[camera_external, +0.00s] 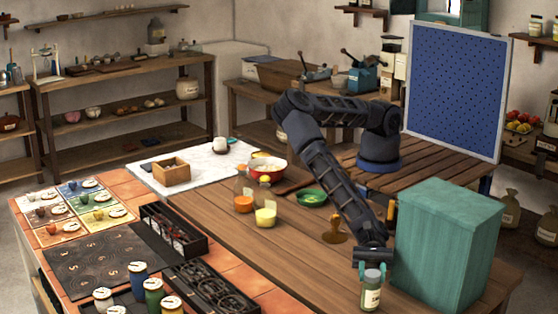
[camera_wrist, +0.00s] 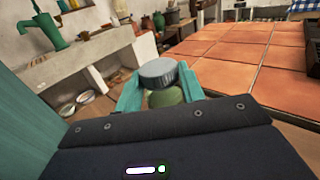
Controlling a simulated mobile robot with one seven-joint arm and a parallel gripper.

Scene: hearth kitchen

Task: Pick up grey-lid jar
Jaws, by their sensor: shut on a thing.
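The grey-lid jar (camera_external: 371,290) is small, with a pale label on its greenish body. It is upright near the front of the wooden table in the external view. My gripper (camera_external: 373,262) is around its upper part from above. In the wrist view, the jar's round grey lid (camera_wrist: 158,73) shows between the two teal fingers of my gripper (camera_wrist: 157,88), which are shut on it. Part of its green body shows below the lid. I cannot tell whether the jar's base touches the table.
A large teal box (camera_external: 447,250) stands close to the right of the jar. Several lidded jars (camera_external: 137,272) stand at the front left. The wooden tabletop (camera_external: 300,262) left of my gripper is clear.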

